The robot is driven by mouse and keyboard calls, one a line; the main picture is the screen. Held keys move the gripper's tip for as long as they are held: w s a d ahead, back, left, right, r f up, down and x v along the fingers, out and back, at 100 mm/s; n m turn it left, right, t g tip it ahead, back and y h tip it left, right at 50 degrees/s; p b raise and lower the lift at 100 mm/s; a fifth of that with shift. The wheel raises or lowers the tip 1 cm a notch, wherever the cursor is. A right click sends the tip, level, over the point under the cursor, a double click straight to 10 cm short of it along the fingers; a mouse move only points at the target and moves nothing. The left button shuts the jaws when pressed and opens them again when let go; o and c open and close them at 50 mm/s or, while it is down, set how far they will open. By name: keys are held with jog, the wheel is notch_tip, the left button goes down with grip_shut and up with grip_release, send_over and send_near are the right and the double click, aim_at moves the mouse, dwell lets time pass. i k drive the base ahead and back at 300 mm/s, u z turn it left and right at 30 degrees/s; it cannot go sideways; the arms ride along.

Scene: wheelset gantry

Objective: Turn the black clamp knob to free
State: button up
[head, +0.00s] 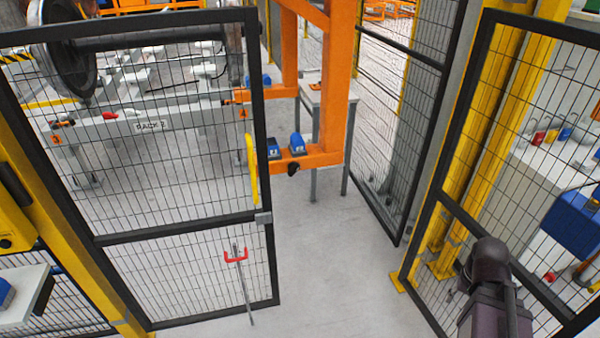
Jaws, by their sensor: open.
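A small black clamp knob (293,169) shows on the front of the lower orange beam (322,158) of the gantry. It is small in the picture, and which way it is turned cannot be told. Two blue blocks (297,143) sit on top of the beam above and beside it. A dark arm link of mine is at the lower right, well apart from the knob. The fingers of my gripper do not show.
A black-framed mesh gate (265,120) stands open at the left, with a yellow handle (252,168). More mesh fence (440,200) and yellow posts stand at the right. Clear grey floor (330,250) lies between. A small grey table (345,97) stands behind the orange frame.

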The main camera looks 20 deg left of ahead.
aim_at(294, 167)
jog(key=z, duration=0.2)
jog(key=k, duration=1.05)
jog(key=u, duration=1.4)
jog(key=i, duration=1)
jog(key=u, duration=0.05)
